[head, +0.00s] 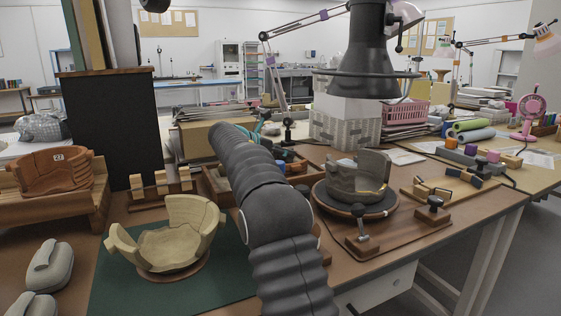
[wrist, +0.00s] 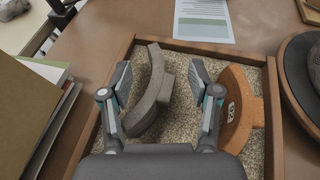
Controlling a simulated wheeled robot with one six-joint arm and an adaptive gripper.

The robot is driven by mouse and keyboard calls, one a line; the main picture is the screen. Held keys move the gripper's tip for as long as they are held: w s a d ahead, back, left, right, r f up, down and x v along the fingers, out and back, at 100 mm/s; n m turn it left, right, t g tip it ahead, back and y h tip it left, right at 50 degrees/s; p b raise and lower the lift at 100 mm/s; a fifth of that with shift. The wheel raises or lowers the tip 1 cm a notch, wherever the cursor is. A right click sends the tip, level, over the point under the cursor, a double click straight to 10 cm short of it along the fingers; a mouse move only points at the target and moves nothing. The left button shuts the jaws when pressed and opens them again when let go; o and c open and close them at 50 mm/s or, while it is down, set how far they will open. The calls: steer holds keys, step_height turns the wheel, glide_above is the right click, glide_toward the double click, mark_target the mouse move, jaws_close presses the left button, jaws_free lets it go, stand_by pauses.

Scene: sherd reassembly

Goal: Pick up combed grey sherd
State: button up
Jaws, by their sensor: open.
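The grey sherd (wrist: 152,90) is a curved piece in the wrist view. It lies in a shallow wooden tray (wrist: 270,112) on a speckled, grainy bed. Its combing is too small to make out. My gripper (wrist: 161,78) is open, with one finger on each side of the sherd. The sherd is closer to the left finger, and I cannot tell whether they touch. An orange-brown sherd (wrist: 237,108) with a white label lies beside the right finger, partly hidden by it. In the head view my arm hides most of the tray and the grey sherd.
A partly built grey vessel (head: 357,175) stands on a dark turntable (head: 340,207) right of the tray. A cream vessel (head: 170,235) sits on a green mat (head: 110,283). A brown vessel (head: 52,171) is at left. A lamp (head: 368,60) hangs above the turntable. A paper sheet (wrist: 203,20) lies beyond the tray.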

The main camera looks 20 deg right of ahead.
jaws_close()
stand_by(0.3)
